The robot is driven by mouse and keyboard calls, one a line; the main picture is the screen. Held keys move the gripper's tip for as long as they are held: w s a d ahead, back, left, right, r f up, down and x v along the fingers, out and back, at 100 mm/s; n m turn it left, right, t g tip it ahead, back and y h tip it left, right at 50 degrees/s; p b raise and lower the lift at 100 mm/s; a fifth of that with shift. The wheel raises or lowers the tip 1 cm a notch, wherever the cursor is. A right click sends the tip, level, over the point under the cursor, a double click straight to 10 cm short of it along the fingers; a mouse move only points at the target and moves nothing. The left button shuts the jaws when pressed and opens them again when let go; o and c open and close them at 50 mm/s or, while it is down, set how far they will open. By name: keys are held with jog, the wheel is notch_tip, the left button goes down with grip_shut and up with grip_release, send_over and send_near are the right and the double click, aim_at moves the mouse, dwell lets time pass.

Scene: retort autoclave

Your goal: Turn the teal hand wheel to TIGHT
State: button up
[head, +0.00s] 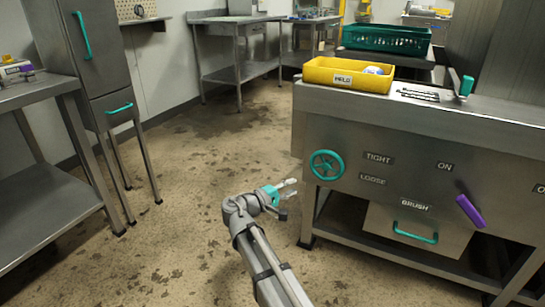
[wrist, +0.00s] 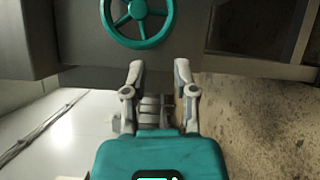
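The teal hand wheel (head: 326,165) is a spoked ring on the front panel of the steel bench, at its left end. The TIGHT label (head: 379,158) is to the upper right of the wheel and the LOOSE label (head: 372,179) to its lower right. My gripper (head: 290,187) is left of the wheel and slightly lower in the head view, apart from it. In the wrist view my gripper (wrist: 158,72) has its two fingers spread with nothing between them. The wheel (wrist: 137,20) shows beyond the fingertips there, partly cut off by the top edge.
A purple lever (head: 470,211) and a BRUSH drawer with a teal handle (head: 415,233) are to the right on the bench. A yellow HELD bin (head: 347,76) sits on top. A steel table (head: 45,181) stands at left. The floor between is clear.

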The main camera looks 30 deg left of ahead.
jog(key=w+a+r+n+g+h+p, duration=0.3)
jog(key=a+r+n+g+h+p, duration=0.2)
jog(key=a+r+n+p, duration=0.1)
jog(key=shift+a+n+h, duration=0.3)
jog(key=shift+a, duration=0.45)
dwell(0.4)
jog(key=shift+w+r, duration=0.1)
dwell(1.4)
